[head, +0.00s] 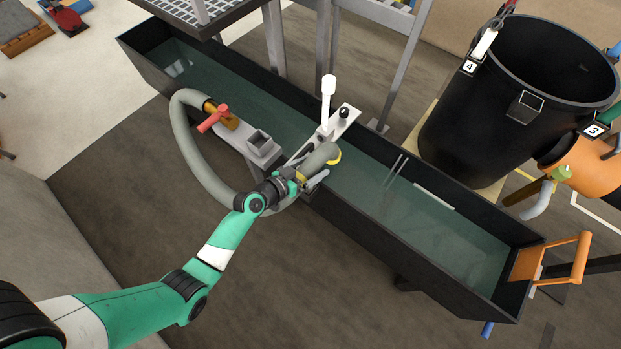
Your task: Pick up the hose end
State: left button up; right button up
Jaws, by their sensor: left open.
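The grey hose (190,150) loops from a brass valve with a red handle (213,118) down beneath my left wrist. Its hose end (322,158), with a yellow ring at the tip, lies by the near wall of the flume (365,224), close to a white bracket. My left gripper (309,177) is open at the hose end, its fingers close beside the hose. The hose partly hides the fingers, so I cannot tell whether they touch it. My right gripper is not in view.
A white upright lever (328,100) on a bracket stands just beyond the hose end. A black bin (465,130) stands behind the flume. An orange gate with a handle (575,258) is at the flume's right end. A metal frame (272,40) rises behind. The near floor is clear.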

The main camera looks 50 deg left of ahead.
pick_arm(q)
grip_shut()
dwell(0.3)
